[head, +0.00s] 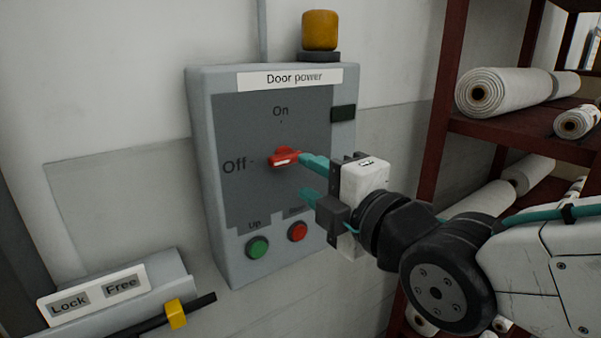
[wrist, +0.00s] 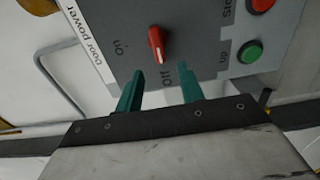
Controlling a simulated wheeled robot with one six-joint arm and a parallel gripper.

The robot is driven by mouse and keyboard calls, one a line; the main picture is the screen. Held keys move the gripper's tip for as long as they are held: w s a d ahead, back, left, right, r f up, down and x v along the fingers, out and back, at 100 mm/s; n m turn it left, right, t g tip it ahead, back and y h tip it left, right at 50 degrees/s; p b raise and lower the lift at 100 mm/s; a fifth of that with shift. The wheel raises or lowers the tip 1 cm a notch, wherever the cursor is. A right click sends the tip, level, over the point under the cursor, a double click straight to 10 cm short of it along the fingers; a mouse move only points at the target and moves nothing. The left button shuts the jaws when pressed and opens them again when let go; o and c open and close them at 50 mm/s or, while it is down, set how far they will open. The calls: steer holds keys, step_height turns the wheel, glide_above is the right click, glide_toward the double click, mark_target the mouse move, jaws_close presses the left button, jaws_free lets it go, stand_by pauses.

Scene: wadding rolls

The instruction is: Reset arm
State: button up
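My gripper (head: 303,175) is open, its two teal fingers apart with nothing between them. It is in front of the Door power box (head: 262,205), just right of the red switch knob (head: 284,157) in the head view. The upper fingertip overlaps the knob's right end there; I cannot tell contact from that view. In the wrist view the knob (wrist: 157,45) stands clear beyond the open fingers (wrist: 156,82). The knob's long side lies level in the head view, in line with the Off label; On is above it.
A green button (head: 257,247) and a red button (head: 297,231) sit low on the box. An amber lamp (head: 320,30) is above it. A Lock/Free unit (head: 165,280) is at lower left. A dark red shelf (head: 447,110) with white rolls (head: 500,90) stands close on the right.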

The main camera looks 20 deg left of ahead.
steer(key=shift+d, duration=0.1)
stand_by(0.3)
step_height(320, 180, down, 8)
steer(key=d+m+g+h, duration=0.2)
steer(key=m+g+h, duration=0.1)
steer(key=m+h, duration=0.15)
steer(key=s+d+f+m+g+h, duration=0.3)
steer(key=d+f+m+h, duration=0.25)
steer(key=d+m, duration=0.5)
steer(key=s+d+m+g+h, duration=0.1)
steer(key=s+d+m, duration=0.2)
steer(key=d, duration=0.4)
steer(key=s+d+m+g+h, duration=0.1)
steer(key=s+d+m+g, duration=0.1)
steer(key=d+m, duration=0.3)
steer(key=s+d+r+m+g+h, duration=0.1)
steer(key=s+d+m, duration=0.4)
steer(key=d, duration=0.6)
steer(key=shift+g+h, duration=0.3)
